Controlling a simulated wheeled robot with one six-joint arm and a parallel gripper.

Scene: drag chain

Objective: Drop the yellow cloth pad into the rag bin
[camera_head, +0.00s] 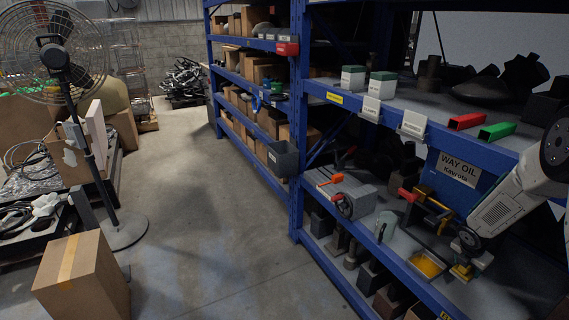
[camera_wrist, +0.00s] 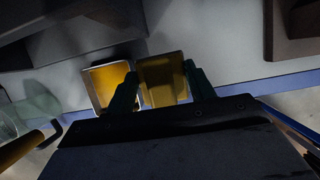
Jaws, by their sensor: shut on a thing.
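My gripper (camera_head: 464,262) is low over the blue shelf's lower deck at the right. In the wrist view its two dark green fingers (camera_wrist: 160,88) are shut on the yellow cloth pad (camera_wrist: 162,82), a flat, dull yellow square. The pad also shows as a small yellow patch under my gripper in the head view (camera_head: 461,273). I cannot tell whether it touches the deck. A grey open bin (camera_head: 283,159) hangs at the front of the shelves near the middle; it may be the rag bin, but no label is readable.
A shallow pale-rimmed tray (camera_head: 426,265) with yellow-orange contents sits just left of the pad. A clear jug (camera_head: 385,226), a grey vise (camera_head: 345,196) and a blue WAY OIL container (camera_head: 457,178) stand nearby. The aisle floor (camera_head: 205,220) is clear; a carton (camera_head: 82,280) stands left.

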